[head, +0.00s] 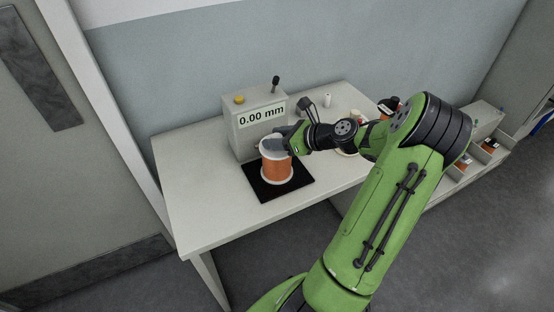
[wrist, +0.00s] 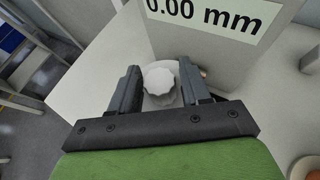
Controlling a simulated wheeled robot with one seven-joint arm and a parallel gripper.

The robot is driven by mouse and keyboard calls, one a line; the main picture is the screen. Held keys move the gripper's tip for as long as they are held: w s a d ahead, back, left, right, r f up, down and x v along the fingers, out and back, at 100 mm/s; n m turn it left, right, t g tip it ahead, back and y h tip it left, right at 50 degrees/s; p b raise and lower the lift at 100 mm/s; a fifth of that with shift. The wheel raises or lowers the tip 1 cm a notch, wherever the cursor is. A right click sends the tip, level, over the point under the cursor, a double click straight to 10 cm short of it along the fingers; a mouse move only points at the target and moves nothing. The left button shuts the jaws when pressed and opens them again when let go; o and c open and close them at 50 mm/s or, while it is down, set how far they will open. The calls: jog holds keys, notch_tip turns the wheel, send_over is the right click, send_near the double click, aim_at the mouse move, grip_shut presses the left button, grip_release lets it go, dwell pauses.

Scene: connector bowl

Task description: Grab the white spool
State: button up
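A spool with white flanges and an orange winding (head: 277,170) stands upright on a black mat (head: 290,190) in the head view. My gripper (head: 273,143) is over its top and hides part of the upper flange. In the wrist view my gripper (wrist: 160,85) has its two grey fingers apart. A white scalloped knob (wrist: 160,82) lies between them, with a pale rounded surface behind it. I cannot tell whether the fingers touch it.
A grey box gauge (head: 257,122) reading 0.00 mm stands right behind the spool. A small white cylinder (head: 327,100) stands further back on the white table (head: 215,200). Its front left is clear. Shelves with bins (head: 465,160) stand at right.

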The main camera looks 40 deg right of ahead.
grip_shut()
jog(key=shift+r, duration=0.1)
dwell(1.0)
